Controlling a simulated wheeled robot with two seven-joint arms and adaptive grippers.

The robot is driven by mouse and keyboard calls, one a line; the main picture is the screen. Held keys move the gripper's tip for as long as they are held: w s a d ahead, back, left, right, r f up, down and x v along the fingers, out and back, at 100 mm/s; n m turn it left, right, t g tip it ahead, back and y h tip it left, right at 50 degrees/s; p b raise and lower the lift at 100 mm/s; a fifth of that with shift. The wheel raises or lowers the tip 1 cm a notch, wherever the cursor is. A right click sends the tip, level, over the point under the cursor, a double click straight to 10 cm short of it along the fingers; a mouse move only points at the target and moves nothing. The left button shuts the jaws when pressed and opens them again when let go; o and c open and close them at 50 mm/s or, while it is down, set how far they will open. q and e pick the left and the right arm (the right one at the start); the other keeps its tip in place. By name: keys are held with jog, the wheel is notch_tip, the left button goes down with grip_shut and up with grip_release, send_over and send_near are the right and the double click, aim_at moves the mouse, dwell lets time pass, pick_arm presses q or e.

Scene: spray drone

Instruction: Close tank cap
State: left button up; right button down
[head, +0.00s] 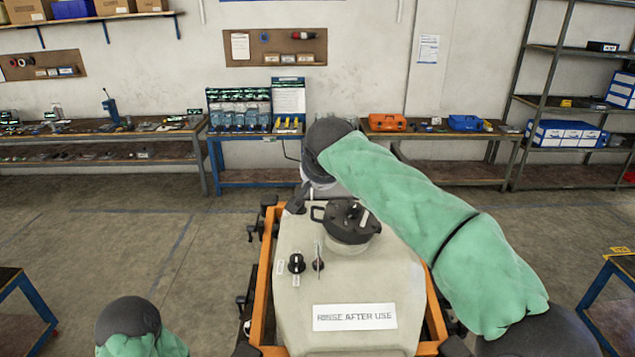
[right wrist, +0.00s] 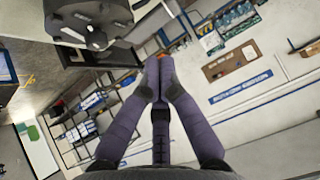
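A pale tank (head: 350,275) stands in front of me in an orange frame, with a "RINSE AFTER USE" label on it. Its round black cap (head: 347,218) lies over the pale neck on top, with a loop-shaped part at its left. I cannot tell whether the cap is fully seated. My right gripper (head: 298,197) is at the far left of the cap, mostly hidden by its own wrist. In the right wrist view its fingers (right wrist: 158,62) meet, empty, with the cap (right wrist: 88,22) at upper left, apart from the tips. Only my left arm's elbow area shows at bottom left; its gripper is out of view.
Two small black knobs (head: 296,263) sit on the tank's front left. The orange frame (head: 262,275) borders the tank. Workbenches (head: 100,150) and a shelf rack (head: 570,100) line the back wall. Open floor lies between the tank and the benches.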

jog(key=p, duration=0.3)
send_over(312, 214)
jog(key=f, duration=0.6)
jog(key=shift+d+f, duration=0.25)
jog(key=shift+f, duration=0.1)
notch_tip(312, 214, down, 3)
jog(key=shift+a+f, duration=0.1)
jog(key=shift+a, duration=0.05)
jog(key=shift+f, duration=0.4)
